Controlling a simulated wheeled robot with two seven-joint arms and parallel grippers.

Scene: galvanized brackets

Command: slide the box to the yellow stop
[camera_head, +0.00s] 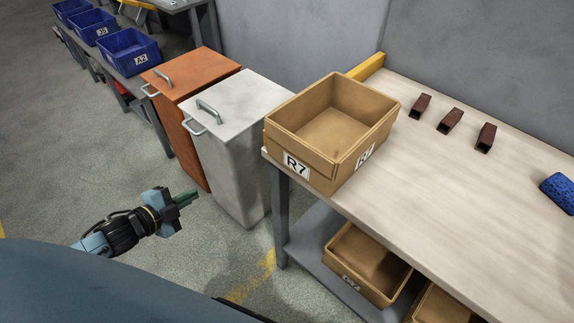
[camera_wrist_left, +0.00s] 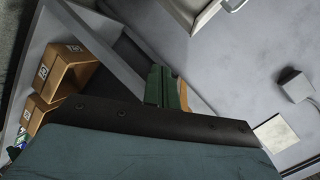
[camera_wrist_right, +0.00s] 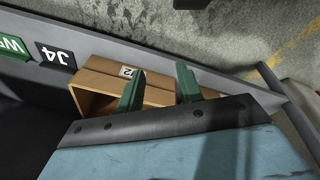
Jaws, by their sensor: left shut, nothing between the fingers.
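The tan open-top box labelled R7 (camera_head: 298,164) sits empty and upright at the left end of the workbench top. The yellow stop (camera_head: 367,67) runs along the bench end behind the box, partly hidden by it; I cannot tell whether they touch. My left gripper (camera_head: 196,197) is shut and empty, over the floor left of the bench, well apart from the box. Its green fingers (camera_wrist_left: 165,84) are together in the left wrist view. My right gripper (camera_wrist_right: 157,75) is out of the head view; its green fingers stand apart in the right wrist view.
A white bin (camera_head: 240,112) and an orange bin (camera_head: 190,80) stand left. Tan boxes (camera_head: 365,262) fill the lower shelf.

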